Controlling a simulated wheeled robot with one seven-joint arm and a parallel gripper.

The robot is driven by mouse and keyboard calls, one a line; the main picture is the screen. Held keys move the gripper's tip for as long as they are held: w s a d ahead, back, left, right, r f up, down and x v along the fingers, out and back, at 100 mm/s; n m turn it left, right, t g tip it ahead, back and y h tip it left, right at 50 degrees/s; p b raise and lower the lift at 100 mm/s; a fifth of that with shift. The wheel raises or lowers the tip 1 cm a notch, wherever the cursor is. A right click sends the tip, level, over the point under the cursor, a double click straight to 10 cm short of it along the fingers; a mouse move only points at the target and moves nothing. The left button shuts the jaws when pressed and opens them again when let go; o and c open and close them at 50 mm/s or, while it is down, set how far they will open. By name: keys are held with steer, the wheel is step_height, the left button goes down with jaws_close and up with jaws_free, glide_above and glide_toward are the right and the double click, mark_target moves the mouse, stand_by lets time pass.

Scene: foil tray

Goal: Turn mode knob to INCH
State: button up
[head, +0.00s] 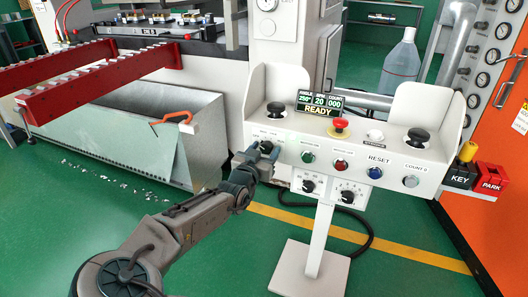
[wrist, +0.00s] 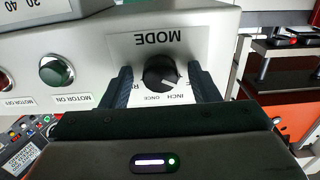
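The mode knob (wrist: 162,73) is a round black dial under the upside-down MODE label in the wrist view. A white pointer mark shows on its lower right, on the side of the INCH label (wrist: 182,94); the ONCE label (wrist: 158,99) is beside it. My gripper (wrist: 164,85) is open, with one dark finger on each side of the knob. A small gap shows at the left finger; contact at the right finger cannot be told. In the head view my gripper (head: 258,156) is at the left end of the white control console (head: 290,125), covering much of the knob.
A green MOTOR ON button (wrist: 56,72) sits beside the knob. The console has a red emergency button (head: 340,126), two black palm buttons and a display reading READY (head: 320,110). A pedestal (head: 320,240) stands below. Red beams (head: 100,85) and a metal bin (head: 150,140) are left.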

steer(key=c, duration=0.9)
steer(key=shift+o, duration=0.2)
steer(key=shift+m, duration=0.4)
steer(key=m+b, duration=0.1)
steer(key=m, duration=0.2)
steer(key=shift+f+m, duration=0.1)
steer(key=shift+m, duration=0.3)
steer(key=shift+m+b, duration=0.95)
steer(key=shift+m, duration=0.55)
steer(key=o, duration=1)
